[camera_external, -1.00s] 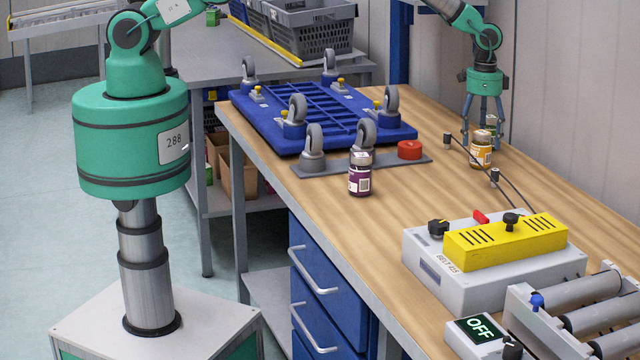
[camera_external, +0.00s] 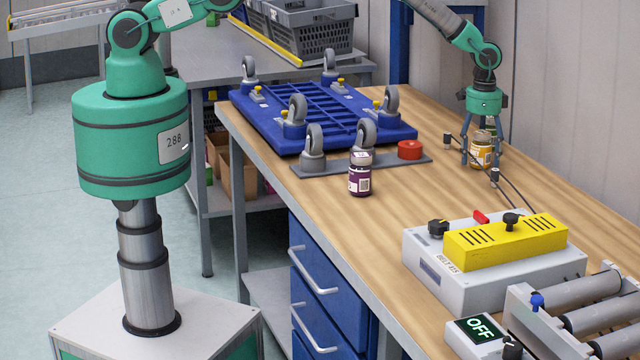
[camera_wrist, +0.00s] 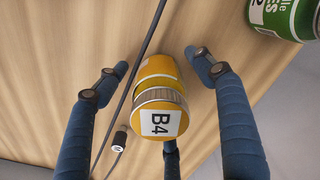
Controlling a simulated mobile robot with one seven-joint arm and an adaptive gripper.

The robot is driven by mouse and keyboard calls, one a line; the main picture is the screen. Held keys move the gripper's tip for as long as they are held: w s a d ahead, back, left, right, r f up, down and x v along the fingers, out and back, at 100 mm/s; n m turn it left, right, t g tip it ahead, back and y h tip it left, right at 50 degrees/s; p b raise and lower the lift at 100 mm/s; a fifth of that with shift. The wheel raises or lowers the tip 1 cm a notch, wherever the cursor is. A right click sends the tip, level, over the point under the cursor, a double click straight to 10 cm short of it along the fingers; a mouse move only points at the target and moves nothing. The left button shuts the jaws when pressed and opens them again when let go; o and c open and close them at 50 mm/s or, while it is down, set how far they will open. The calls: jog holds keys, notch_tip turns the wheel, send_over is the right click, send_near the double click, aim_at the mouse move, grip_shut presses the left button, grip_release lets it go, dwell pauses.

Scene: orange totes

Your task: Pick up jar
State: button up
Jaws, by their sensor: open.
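A yellow-orange jar (camera_external: 481,157) stands upright on the wooden bench on the right side. In the wrist view the jar (camera_wrist: 158,72) shows a white label marked "B4" on its lid. My gripper (camera_external: 482,150) is over it, fingers pointing down. In the wrist view my gripper (camera_wrist: 157,65) is open, with blue fingers spread left and right of the jar and a third finger below it in the picture. A gap shows between the jar and the left and right fingers.
A green container (camera_wrist: 284,15) stands close by. A black cable (camera_wrist: 146,55) runs beside the yellow jar. A blue wheeled dolly (camera_external: 325,110) lies upturned at the back left. A grey and yellow control box (camera_external: 430,258) is at the front.

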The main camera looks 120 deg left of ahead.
aim_at(483, 132)
jog(key=c, duration=1.6)
jog(key=shift+o, duration=0.2)
jog(key=shift+r, duration=0.15)
jog(key=shift+r, duration=4.95)
